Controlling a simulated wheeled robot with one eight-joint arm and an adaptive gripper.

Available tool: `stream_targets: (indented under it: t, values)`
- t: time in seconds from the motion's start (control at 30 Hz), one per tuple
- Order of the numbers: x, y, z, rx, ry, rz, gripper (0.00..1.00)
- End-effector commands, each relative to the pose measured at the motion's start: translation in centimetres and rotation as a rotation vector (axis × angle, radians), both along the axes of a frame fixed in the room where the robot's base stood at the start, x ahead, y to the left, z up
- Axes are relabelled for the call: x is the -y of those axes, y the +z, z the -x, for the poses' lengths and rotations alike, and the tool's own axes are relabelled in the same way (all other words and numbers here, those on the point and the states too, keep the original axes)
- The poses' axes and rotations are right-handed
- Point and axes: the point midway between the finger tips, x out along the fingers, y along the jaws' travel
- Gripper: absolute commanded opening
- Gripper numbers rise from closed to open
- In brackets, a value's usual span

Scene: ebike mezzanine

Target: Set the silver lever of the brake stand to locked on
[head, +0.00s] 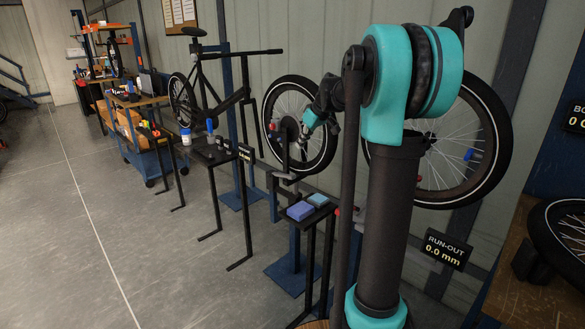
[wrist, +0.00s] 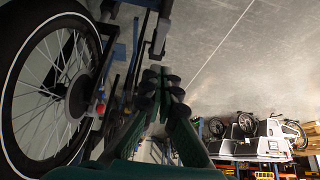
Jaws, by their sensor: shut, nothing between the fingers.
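The brake stand holds a spoked wheel (head: 322,150) by the wall. A slim grey upright piece (head: 285,152), which looks like the silver lever, stands in front of the wheel above a grey bracket (head: 287,178). My gripper (head: 303,137) is beside the hub, close to that piece; I cannot tell whether they touch. In the wrist view my gripper (wrist: 163,82) is shut and empty. A grey-black bar (wrist: 159,35) shows beyond its fingertips, and the wheel (wrist: 20,95) is at the left. The lever's setting cannot be read.
A small black table with a purple block (head: 300,211) and a blue block (head: 318,199) stands below the wheel. Another wheel (head: 470,140) is behind my arm, with a run-out display (head: 445,248) below. Several tables and a bike stand farther left. The grey floor (head: 100,240) is open.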

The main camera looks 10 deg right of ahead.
Motion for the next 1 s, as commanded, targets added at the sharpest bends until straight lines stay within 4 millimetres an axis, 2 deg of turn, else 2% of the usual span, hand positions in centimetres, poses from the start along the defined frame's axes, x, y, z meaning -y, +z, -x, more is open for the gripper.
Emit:
stream_targets:
  t: [0.47,0.67,1.0]
  values:
    - [-0.2,-0.4,-0.4,0.002,0.004,0.0,0.0]
    - [-1.1,-2.9,-1.6,0.001,0.004,0.0,0.0]
    - [-3.1,-8.6,-4.4,0.001,0.003,0.0,0.0]
